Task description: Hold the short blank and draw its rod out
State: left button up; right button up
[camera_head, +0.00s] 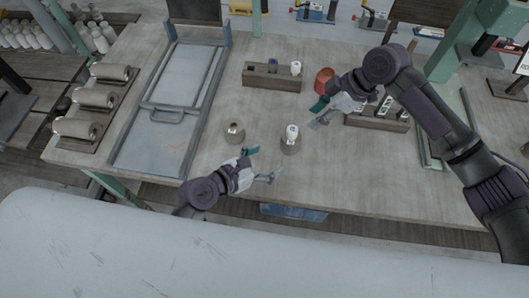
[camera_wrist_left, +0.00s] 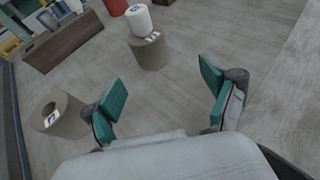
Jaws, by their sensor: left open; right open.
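Two grey-brown clay blanks stand upright on the table. One blank (camera_head: 291,147) has a white labelled rod (camera_head: 292,131) standing out of its top; in the left wrist view this blank (camera_wrist_left: 151,53) and its rod (camera_wrist_left: 138,21) are at the top. The other blank (camera_head: 234,136) shows a dark hole in its top and no rod standing out; it also shows at the left of the wrist view (camera_wrist_left: 66,118). I cannot tell surely which is shorter. My left gripper (camera_head: 262,165) is open and empty, in front of and between the blanks. My right gripper (camera_head: 319,114) is open and empty, behind and right of the blank with the rod.
A block (camera_head: 258,81) with inserted pieces stands behind, and a second block (camera_head: 364,122) stands right of my right gripper. A red cup (camera_head: 323,79) is close to that gripper. A framed tray (camera_head: 145,150) lies left. The table's front middle is clear.

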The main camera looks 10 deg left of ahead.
aim_at(296, 137)
pick_arm(q)
jog(key=shift+w+a+r+y, duration=0.15)
jog(key=shift+w+r+y, duration=0.15)
jog(key=shift+w, duration=0.3)
jog(key=shift+w+t, duration=0.25)
jog(key=shift+t, duration=0.05)
jog(key=x, duration=1.3)
jog(key=shift+w+f, duration=0.1)
jog(key=shift+f, duration=0.05)
jog(key=c, duration=1.4)
pick_arm(e)
jog(key=shift+o, duration=0.3)
